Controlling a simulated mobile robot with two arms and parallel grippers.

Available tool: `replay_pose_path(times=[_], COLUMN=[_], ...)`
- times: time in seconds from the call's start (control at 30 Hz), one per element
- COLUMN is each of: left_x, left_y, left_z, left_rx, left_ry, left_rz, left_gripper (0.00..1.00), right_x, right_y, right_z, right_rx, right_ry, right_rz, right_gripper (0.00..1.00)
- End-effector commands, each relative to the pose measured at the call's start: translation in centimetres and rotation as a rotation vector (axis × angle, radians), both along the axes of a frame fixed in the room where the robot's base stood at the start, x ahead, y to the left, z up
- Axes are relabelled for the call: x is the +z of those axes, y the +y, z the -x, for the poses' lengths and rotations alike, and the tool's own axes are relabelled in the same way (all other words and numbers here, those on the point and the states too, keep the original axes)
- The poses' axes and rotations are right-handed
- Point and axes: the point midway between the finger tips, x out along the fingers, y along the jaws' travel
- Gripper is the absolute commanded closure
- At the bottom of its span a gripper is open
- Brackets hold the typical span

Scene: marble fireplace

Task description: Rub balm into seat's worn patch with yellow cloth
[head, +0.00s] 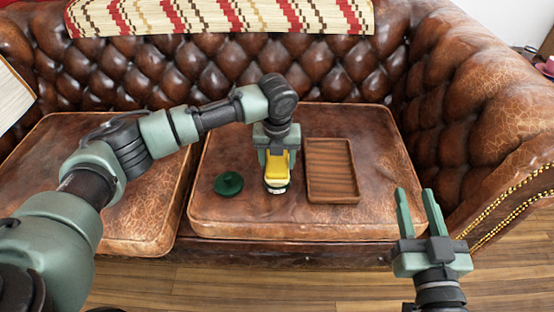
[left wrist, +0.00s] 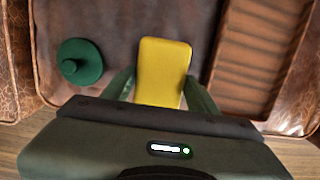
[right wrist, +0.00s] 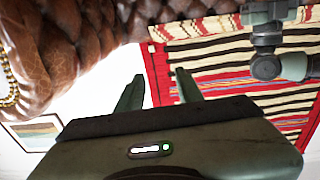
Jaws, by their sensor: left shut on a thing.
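My left gripper (head: 277,165) is shut on the yellow cloth (head: 280,170), a folded pad, over the right seat cushion (head: 220,215). The cloth also shows between the fingers in the left wrist view (left wrist: 162,70). Just below it, the dark rim and pale label of a small jar (head: 277,189) show; the cloth hides its top, and I cannot tell whether they touch. A round dark green lid (head: 228,183) with a knob lies left of it. The worn patch is not clearly distinguishable on the mottled brown leather. My right gripper (head: 420,213) is open and empty, in front of the sofa's right end.
A wooden tray (head: 332,200) lies on the cushion just right of the cloth, seemingly empty. The tufted backrest (head: 340,70) and right armrest (head: 470,130) bound the seat. A striped blanket (head: 220,16) hangs over the backrest. The left cushion (head: 140,215) has free room.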

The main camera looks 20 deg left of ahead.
Motion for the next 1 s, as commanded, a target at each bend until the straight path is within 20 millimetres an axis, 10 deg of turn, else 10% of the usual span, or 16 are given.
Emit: replay_pose_path(times=[1.0], left_x=[1.4], left_y=[0.0], left_z=[0.0], left_rx=[0.000], left_ry=[0.000], left_rz=[0.001], left_gripper=[0.74], right_x=[-7.9], right_y=[-1.7], right_z=[2.2], right_rx=[-0.027], right_ry=[0.417], right_rz=[0.104], right_gripper=[0.64])
